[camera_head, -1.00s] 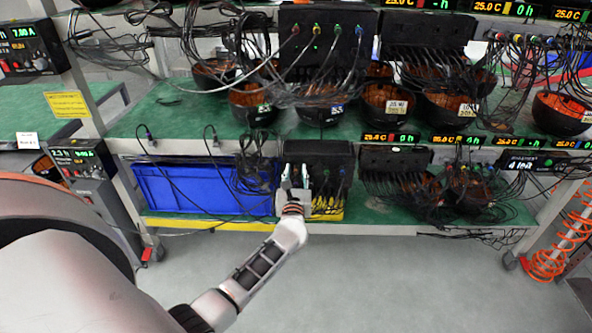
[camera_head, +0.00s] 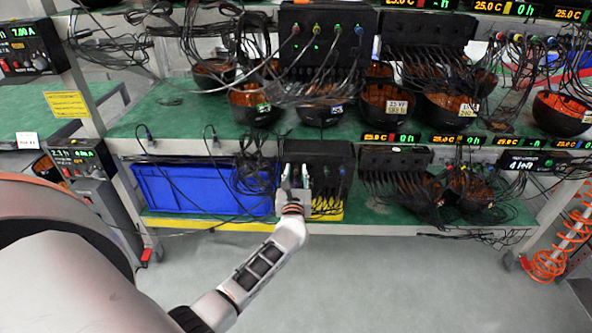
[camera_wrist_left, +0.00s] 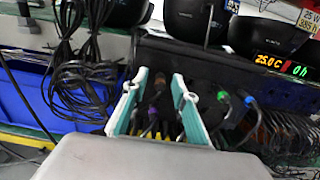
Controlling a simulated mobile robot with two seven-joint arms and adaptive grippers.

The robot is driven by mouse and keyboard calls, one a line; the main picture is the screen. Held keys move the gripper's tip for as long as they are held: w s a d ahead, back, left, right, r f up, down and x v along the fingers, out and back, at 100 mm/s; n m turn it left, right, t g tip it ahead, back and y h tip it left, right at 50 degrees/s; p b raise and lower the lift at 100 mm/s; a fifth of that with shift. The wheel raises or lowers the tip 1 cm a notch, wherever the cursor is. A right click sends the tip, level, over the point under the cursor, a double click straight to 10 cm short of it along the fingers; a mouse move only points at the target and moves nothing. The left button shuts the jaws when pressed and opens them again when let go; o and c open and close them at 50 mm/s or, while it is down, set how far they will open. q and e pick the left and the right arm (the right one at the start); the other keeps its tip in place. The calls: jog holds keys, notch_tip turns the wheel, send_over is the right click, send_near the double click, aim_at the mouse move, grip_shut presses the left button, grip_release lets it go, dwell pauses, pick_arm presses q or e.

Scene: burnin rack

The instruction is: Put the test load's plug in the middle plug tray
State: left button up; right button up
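My left gripper (camera_head: 291,172) is at the lower shelf, in front of a black box (camera_head: 318,152) with coloured plugs. In the left wrist view its two teal-edged fingers (camera_wrist_left: 158,92) stand apart. A dark brownish-purple plug (camera_wrist_left: 157,82) with a cable shows between them, with gaps on both sides, so it does not look clamped. A green plug (camera_wrist_left: 223,100) and a blue plug (camera_wrist_left: 250,101) sit to the right on the box. I cannot tell which part is the test load or the middle plug tray. My right gripper is not in view.
A blue bin (camera_head: 200,188) stands left of the box, with a looped black cable bundle (camera_head: 257,172) beside it. A yellow edge (camera_head: 329,212) shows below the box. Bowl-shaped loads (camera_head: 386,104) and cables crowd the upper shelf. The grey floor (camera_head: 400,285) in front is clear.

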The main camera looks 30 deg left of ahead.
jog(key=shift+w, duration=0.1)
pick_arm(q)
grip_shut()
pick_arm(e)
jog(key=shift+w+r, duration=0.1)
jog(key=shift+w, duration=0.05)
pick_arm(q)
jog(key=shift+d, duration=0.1)
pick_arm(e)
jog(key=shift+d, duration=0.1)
pick_arm(q)
jog(key=shift+p+v, duration=0.7)
jog(key=shift+v, duration=2.25)
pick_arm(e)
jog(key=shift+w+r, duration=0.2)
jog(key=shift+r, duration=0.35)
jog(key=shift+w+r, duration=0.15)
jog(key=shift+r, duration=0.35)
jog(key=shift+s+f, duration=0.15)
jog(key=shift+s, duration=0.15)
